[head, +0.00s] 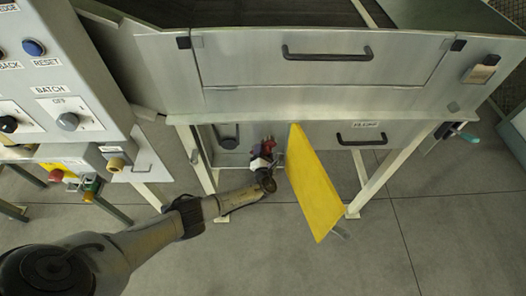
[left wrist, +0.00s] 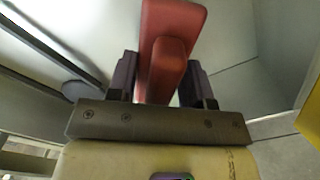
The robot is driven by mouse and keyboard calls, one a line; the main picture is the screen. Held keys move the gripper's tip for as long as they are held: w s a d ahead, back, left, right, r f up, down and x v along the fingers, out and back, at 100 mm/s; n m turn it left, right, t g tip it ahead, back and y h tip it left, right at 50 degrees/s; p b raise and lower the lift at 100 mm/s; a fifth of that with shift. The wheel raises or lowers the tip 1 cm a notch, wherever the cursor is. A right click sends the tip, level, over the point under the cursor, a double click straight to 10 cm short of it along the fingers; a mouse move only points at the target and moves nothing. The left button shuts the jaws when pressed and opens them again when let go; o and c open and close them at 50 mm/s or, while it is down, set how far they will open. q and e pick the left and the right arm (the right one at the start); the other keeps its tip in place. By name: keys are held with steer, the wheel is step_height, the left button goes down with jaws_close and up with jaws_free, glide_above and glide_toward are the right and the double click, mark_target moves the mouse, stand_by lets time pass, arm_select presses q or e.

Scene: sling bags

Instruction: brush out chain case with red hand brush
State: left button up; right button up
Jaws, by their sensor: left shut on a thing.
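My left gripper (head: 262,164) reaches in low beneath the machine's upper panel, just left of a yellow panel. It is shut on the red hand brush (head: 268,146). In the left wrist view the red brush (left wrist: 168,45) stands between the two dark fingers of my left gripper (left wrist: 160,82). Its bristles are not visible in either view. The lower grey metal case (head: 310,131), seemingly the chain case, runs behind the brush. The yellow panel (head: 313,185) stands out from its front like an open cover and hides part of it. My right gripper is out of view.
The upper panel with a black handle (head: 327,53) overhangs the work spot. A control box with knobs (head: 65,122) stands at left. A cream leg (head: 374,180) stands right of the yellow panel. The grey floor (head: 440,230) in front is clear.

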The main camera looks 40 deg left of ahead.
arm_select(q)
steer(key=shift+p+v, duration=1.75)
steer(key=shift+v, duration=1.2)
steer(key=shift+d, duration=0.1)
steer(key=p+v, duration=0.1)
steer(key=v, duration=0.1)
steer(key=shift+s+d+p, duration=0.25)
steer(key=shift+s+p, duration=0.05)
